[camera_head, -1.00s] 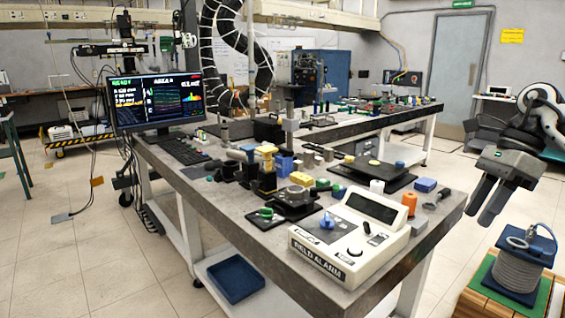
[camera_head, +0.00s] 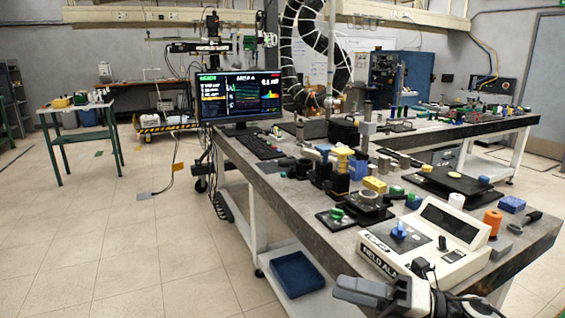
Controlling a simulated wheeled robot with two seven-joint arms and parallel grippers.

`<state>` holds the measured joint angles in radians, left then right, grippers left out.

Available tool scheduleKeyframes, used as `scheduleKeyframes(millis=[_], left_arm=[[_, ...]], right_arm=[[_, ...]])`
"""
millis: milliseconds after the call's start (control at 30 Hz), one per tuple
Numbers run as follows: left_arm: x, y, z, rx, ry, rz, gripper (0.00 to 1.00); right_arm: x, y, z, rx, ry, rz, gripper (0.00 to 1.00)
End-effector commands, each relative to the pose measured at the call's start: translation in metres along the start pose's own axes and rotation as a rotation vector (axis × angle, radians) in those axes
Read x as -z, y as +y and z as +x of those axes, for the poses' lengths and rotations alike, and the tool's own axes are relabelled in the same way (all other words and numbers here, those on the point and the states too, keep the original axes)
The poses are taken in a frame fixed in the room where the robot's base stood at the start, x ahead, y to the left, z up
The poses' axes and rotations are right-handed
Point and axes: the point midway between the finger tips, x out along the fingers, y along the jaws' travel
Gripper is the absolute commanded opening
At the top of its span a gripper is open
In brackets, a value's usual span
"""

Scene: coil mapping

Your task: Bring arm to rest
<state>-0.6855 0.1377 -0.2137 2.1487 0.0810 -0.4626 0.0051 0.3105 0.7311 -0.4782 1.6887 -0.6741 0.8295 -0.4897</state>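My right gripper (camera_head: 340,289) shows at the bottom of the head view, to the right of centre. Its two grey fingers point left. They look slightly apart, with nothing visible between them. It is in front of the near edge of the grey workbench (camera_head: 285,206), below the white field alarm box (camera_head: 428,240). The rest of my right arm runs off the bottom edge of the picture. My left gripper is not in view.
A monitor (camera_head: 240,97) and keyboard (camera_head: 254,145) are at the bench's left end. A blue tray (camera_head: 297,275) is on the lower shelf. A green-legged table (camera_head: 78,112) stands at the far left. The floor left of the bench is mostly clear.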

Motion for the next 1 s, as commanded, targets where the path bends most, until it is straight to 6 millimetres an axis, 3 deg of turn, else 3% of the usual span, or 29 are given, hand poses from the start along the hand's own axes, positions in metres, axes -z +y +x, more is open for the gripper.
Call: scheduleKeyframes(millis=[100,167,267,400,500,600,700,1000], left_arm=[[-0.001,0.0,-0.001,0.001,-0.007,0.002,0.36],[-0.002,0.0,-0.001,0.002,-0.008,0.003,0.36],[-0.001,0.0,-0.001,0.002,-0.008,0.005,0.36],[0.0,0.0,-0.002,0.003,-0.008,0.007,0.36],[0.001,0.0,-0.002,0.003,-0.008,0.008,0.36],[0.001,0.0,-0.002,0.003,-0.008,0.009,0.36],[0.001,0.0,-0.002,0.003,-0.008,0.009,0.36],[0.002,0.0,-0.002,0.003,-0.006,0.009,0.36]], right_arm=[[0.022,-0.015,0.01,-0.088,-0.338,0.455,0.37],[0.034,-0.03,0.003,-0.108,-0.512,0.698,0.37],[0.066,-0.063,-0.019,-0.115,-0.797,1.116,0.37],[0.136,-0.101,-0.056,-0.087,-1.141,1.633,0.37],[0.179,-0.112,-0.072,-0.06,-1.301,1.874,0.37],[0.207,-0.116,-0.081,-0.038,-1.395,2.014,0.37],[0.22,-0.117,-0.085,-0.026,-1.436,2.076,0.37],[0.222,-0.117,-0.085,-0.021,-1.44,2.083,0.37]])
